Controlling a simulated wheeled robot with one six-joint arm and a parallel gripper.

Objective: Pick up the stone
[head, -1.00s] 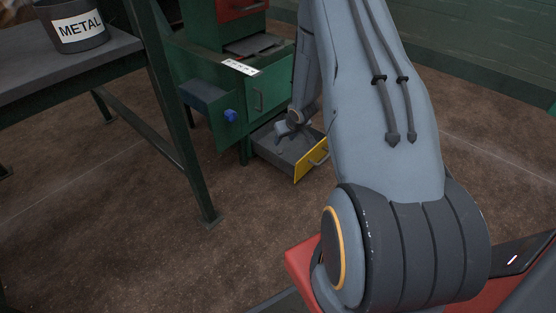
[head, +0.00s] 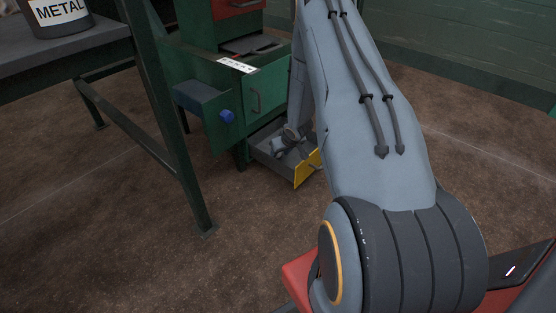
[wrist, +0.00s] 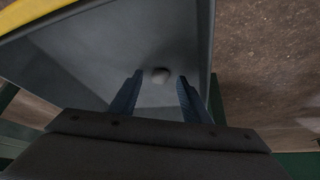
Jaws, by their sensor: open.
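In the head view, the drawer's yellow front (head: 307,169) sticks out at the bottom of the green cabinet, and my gripper (head: 283,148) is down at the drawer. The stone is not discernible there.
The green cabinet (head: 240,75) stands behind the drawer, with a blue knob (head: 227,117) on a box at its left. A dark table (head: 85,47) with a bucket labelled METAL (head: 60,14) stands at the left. Brown floor is open in front.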

